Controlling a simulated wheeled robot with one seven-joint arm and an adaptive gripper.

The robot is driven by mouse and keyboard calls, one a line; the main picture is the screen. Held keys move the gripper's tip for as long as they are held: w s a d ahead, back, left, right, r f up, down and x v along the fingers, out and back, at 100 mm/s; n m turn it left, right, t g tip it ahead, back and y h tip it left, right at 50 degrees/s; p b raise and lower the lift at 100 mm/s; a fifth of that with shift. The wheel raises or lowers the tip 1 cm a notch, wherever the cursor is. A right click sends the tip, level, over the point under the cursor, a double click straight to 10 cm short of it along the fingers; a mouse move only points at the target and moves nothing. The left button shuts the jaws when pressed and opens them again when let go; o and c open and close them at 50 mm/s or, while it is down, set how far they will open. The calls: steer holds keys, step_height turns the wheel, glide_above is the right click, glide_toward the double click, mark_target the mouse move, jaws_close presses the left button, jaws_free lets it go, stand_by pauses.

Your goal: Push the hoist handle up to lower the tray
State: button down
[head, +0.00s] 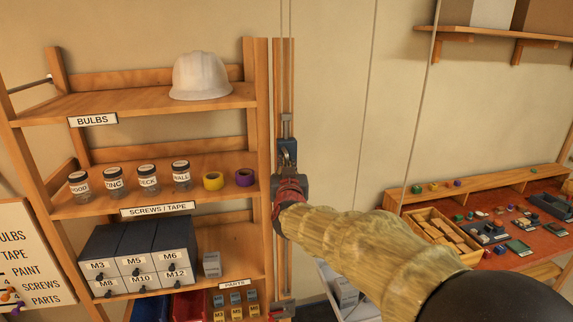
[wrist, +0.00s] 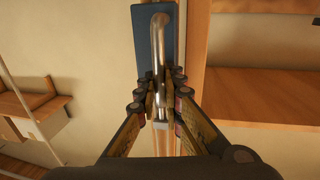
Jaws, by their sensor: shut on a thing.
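The hoist handle is a bent metal bar (wrist: 160,45) on a blue plate (wrist: 147,22) in the wrist view. In the head view, the blue block (head: 288,150) sits on an upright wooden rail with cords above it. My gripper (head: 289,180) is at the rail just below the blue block, and it largely hides the handle there. In the wrist view my gripper (wrist: 160,88) has its fingers closed on either side of the metal bar, shut on it. I cannot pick out the tray with certainty in either view.
A wooden shelf unit (head: 160,101) stands close to the left of the rail, with a white helmet (head: 201,76), jars and drawers. A workbench (head: 530,225) with small parts is at the right. A thin cord (head: 432,50) hangs before the wall. Bare wall lies between.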

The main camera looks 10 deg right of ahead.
steer(key=shift+r, duration=0.6)
steer(key=c, duration=2)
jaws_free()
steer(key=shift+c, duration=0.2)
steer(key=shift+o, duration=0.4)
steer(key=shift+s, duration=0.1)
steer(key=shift+f, duration=0.25)
steer(key=s+a, duration=0.2)
steer(key=s, duration=0.9)
steer(key=shift+s+a, duration=0.2)
steer(key=shift+s, duration=0.1)
